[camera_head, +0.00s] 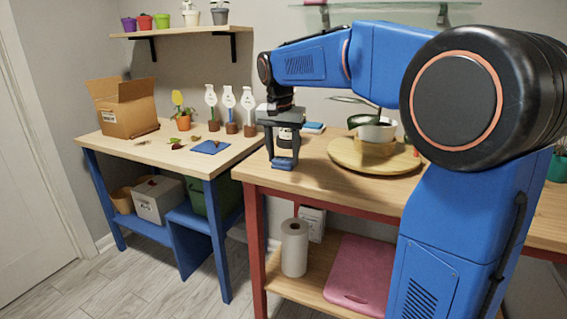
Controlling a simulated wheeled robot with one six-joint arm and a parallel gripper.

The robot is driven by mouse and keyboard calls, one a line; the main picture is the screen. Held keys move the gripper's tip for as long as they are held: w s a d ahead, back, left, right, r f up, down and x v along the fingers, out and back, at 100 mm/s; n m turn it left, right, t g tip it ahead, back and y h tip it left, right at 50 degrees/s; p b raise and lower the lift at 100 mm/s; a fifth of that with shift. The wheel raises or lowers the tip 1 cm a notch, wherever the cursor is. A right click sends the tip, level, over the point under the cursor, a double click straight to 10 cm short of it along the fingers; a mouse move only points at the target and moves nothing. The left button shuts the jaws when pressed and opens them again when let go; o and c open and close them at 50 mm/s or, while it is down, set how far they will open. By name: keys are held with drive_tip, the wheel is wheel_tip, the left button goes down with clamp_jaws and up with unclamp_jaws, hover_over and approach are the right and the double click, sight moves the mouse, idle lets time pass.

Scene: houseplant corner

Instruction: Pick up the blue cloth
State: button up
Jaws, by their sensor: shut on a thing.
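My gripper (283,158) points down over the front left corner of the wooden table with red legs (325,180). It is shut on a small, folded-looking blue cloth (284,164), which shows between and below the fingertips. I cannot tell whether the cloth touches the tabletop or hangs just above it. The fingers hide part of it.
A round wooden board (345,160) with pots stands right of my gripper. A dark, white-labelled item (284,136) shows behind the fingers. On the left table, a flat blue piece (222,147), potted plants and an open cardboard box (128,112) lie or stand.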

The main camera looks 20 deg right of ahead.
sight(283, 159)
wheel_tip(283, 159, up, 10)
idle(0.6)
drive_tip(key=shift+o, duration=0.4)
